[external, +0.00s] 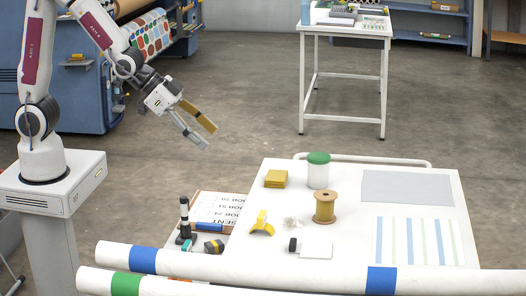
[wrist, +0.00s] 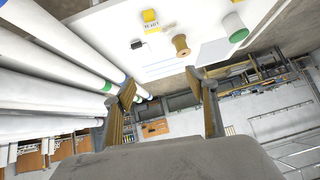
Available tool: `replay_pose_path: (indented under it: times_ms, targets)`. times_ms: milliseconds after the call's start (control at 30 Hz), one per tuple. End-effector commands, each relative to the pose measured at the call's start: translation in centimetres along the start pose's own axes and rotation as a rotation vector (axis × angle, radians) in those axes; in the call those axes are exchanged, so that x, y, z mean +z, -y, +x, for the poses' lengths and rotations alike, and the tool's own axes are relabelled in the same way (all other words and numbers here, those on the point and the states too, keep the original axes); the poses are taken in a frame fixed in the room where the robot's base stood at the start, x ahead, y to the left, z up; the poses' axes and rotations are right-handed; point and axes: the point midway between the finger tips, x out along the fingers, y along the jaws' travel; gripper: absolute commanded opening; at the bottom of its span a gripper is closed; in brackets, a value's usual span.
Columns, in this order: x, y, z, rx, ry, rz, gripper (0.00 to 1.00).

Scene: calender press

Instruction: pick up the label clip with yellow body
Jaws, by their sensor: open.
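The label clip with yellow body (external: 262,224) rests on the white table at its left part, with a curved base and a raised tab. In the wrist view a yellow clip (wrist: 151,17) with lettering on it shows near the top edge. My gripper (external: 203,130) hangs in the air, left of and above the table, well away from the clip. Its fingers are apart and empty; they also show in the wrist view (wrist: 162,90).
Near the clip on the white table (external: 345,257) are a spool (external: 325,207), a white jar with green lid (external: 318,172), a yellow stack (external: 275,179) and a black item with white card (external: 314,248). Long white rolls (external: 215,264) cross the front. A black-and-white upright tool (external: 184,218) stands left.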

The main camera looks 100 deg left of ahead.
Motion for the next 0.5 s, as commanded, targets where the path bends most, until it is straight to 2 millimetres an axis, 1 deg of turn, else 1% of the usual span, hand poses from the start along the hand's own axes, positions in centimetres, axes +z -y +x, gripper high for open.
replay_pose_path:
  times_ms: [33, 100, 367, 500]
  targets:
    - [0.2, 0.1, 1.0, 0.001, -0.004, 0.001, 0.57]
    - [0.2, 0.1, 2.1, 0.003, -0.020, 0.005, 0.57]
    - [0.5, 0.3, 6.2, 0.012, -0.077, 0.011, 0.57]
    - [1.0, 0.3, 8.2, 0.019, -0.108, 0.013, 0.57]
